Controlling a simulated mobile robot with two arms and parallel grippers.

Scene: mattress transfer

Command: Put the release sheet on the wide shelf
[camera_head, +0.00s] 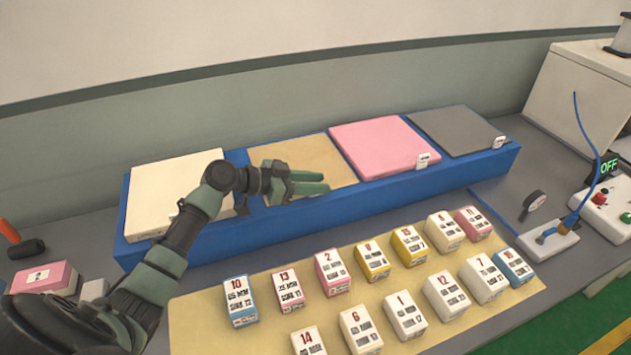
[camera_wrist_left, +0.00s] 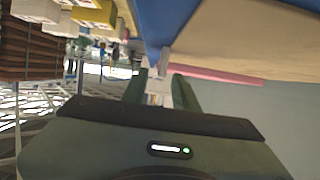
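A long blue shelf (camera_head: 425,188) stands against the wall with cream, tan, pink and grey slabs side by side on it. The thin tan sheet (camera_head: 318,150) lies flat, second from the left; no readable label tells whether it is the release sheet. My left gripper (camera_head: 318,183) is at the tan sheet's front edge, pointing right. In the left wrist view, its two green fingers (camera_wrist_left: 160,92) stand apart, with a small white piece (camera_wrist_left: 158,85) showing between them; I cannot tell whether they touch it. The tan surface (camera_wrist_left: 245,35) shows there too. My right gripper is out of view.
Several numbered boxes (camera_head: 405,316) stand in rows on a beige mat (camera_head: 215,335) in front of the shelf. The cream slab (camera_head: 165,190) is left, the pink one (camera_head: 375,140) and grey one (camera_head: 455,128) right. A switch box (camera_head: 605,208) is at far right.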

